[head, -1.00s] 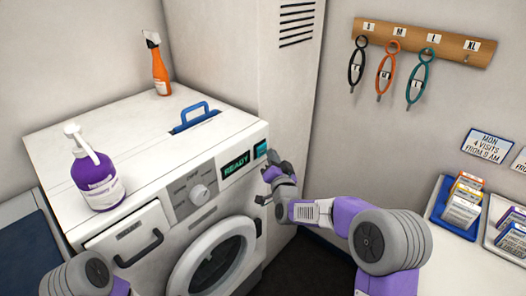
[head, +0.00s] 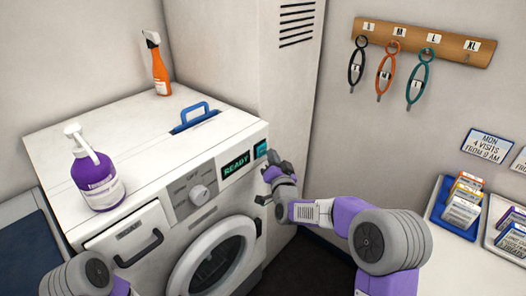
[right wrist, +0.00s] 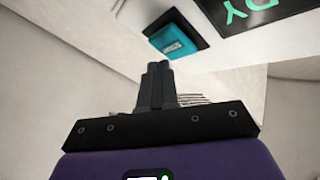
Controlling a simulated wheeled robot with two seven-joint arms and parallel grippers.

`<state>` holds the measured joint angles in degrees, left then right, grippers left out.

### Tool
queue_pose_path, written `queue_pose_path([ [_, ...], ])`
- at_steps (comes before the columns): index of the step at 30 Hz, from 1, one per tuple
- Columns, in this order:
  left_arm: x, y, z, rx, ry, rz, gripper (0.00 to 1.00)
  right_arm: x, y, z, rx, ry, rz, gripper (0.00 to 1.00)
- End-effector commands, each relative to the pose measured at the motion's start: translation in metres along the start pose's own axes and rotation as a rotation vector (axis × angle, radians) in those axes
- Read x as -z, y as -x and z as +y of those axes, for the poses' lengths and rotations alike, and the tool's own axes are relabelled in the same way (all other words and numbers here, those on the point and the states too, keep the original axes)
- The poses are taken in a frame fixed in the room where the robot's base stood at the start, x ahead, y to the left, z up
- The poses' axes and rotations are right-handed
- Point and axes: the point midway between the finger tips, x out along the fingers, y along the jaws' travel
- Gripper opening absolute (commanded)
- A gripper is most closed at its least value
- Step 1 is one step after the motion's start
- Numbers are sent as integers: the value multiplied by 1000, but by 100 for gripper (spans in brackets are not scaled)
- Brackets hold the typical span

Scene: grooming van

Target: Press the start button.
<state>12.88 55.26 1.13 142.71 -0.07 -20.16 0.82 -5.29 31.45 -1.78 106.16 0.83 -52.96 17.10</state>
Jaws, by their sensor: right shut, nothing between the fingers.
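The start button is a teal square (head: 261,149) in a dark surround at the right end of the washing machine's front panel. It also shows in the right wrist view (right wrist: 173,40), ahead of the fingertips. My right gripper (head: 270,165) is beside the panel's right end, close to the button. Its two fingers show together and shut in the right wrist view (right wrist: 158,68), with nothing between them. Their tips appear just short of the button, with a small gap in the picture. The display (head: 236,165) left of the button reads READY. My left gripper is out of view.
The white machine (head: 140,115) carries a purple pump bottle (head: 98,180), an orange spray bottle (head: 160,72) and a blue handle (head: 194,118). A dial (head: 200,193) and round door (head: 212,262) are on its front. A tall cabinet (head: 255,50) stands behind.

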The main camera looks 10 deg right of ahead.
Motion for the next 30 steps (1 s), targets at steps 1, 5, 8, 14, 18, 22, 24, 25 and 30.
queue_pose_path([
  [1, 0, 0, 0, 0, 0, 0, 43, 0, 0, 0, 0, 0, 0, 0],
  [5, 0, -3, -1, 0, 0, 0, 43, -2, -2, -1, 1, 0, 0, 0],
  [8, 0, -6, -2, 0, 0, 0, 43, -4, -5, -2, 1, 0, 0, 0],
  [14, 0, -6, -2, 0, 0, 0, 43, -4, -7, -4, 0, 0, -1, 0],
  [18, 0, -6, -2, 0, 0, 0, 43, -4, -7, -4, 0, 0, -1, 0],
  [22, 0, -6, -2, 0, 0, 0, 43, -4, -7, -4, 0, 0, 0, 0],
  [24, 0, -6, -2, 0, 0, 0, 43, -4, -8, -4, 0, 0, 0, 0],
  [25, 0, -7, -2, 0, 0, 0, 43, -5, -8, -4, 0, 0, 0, 0],
  [30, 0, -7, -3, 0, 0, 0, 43, -6, -10, -5, 0, 0, 0, 0],
])
